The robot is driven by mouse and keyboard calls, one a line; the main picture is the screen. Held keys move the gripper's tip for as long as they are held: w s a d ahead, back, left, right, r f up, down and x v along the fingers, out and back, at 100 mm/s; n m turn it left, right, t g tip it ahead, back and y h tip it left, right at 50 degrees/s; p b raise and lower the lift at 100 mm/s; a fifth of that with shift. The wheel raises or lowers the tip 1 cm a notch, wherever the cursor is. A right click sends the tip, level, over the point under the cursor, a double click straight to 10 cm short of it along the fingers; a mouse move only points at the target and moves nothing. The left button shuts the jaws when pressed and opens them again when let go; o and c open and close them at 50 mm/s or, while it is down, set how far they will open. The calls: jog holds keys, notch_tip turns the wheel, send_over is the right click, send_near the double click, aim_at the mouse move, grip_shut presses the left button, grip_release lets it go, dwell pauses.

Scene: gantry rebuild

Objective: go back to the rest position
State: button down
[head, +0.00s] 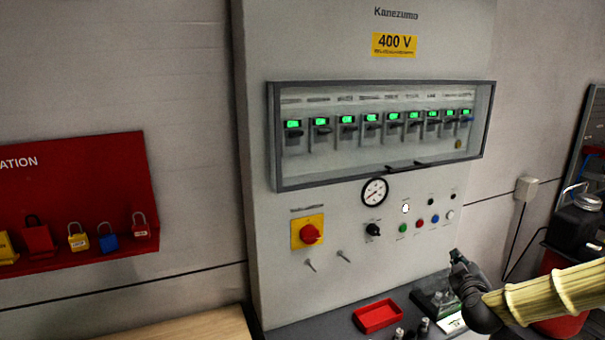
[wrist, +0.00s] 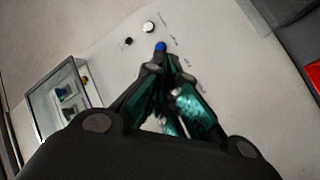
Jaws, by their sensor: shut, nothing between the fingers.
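My gripper (head: 456,255) is at the lower right of the head view, in front of the grey control cabinet (head: 268,250) and below its row of buttons. My arm reaches in from the right edge in a yellowish sleeve. In the wrist view, the fingers of my gripper (wrist: 164,65) are together and hold nothing. Their tips appear just below a blue button (wrist: 160,46) on the panel. I cannot tell whether they touch the panel.
The cabinet has a glazed breaker window (head: 380,180), a gauge (head: 375,192) and a red rotary switch (head: 310,234). A red tray (head: 378,316) lies on the ledge below. A red padlock board (head: 90,200) hangs left. A dark container (head: 577,222) stands right.

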jog(key=s+a+f+g+y, duration=0.2)
jog(key=s+a+f, duration=0.35)
jog(key=f, duration=0.25)
jog(key=s+a+f+m+g+y, duration=0.1)
jog(key=s+a+f+g, duration=0.2)
jog(key=s+a+f, duration=0.45)
jog(key=s+a+f+g+y, duration=0.2)
jog(key=s+a+f, duration=0.15)
jog(key=f, duration=0.65)
jog(key=s+a+f+m+g, duration=0.2)
jog(key=s+f+g, duration=0.15)
jog(key=s, duration=0.75)
jog(key=s+a+f+m+g, duration=0.1)
jog(key=s+f+g, duration=0.3)
jog(key=s, duration=0.7)
jog(key=s+a+f+m+g, duration=0.2)
jog(key=s+f, duration=0.4)
jog(key=s, duration=0.5)
notch_tip(320, 180, down, 10)
jog(key=h+b, duration=0.1)
jog(key=b, duration=0.9)
jog(key=shift+s+f+b, duration=0.15)
jog(key=shift+f+b, duration=0.05)
jog(key=shift+b, duration=0.2)
jog(key=shift+s, duration=0.15)
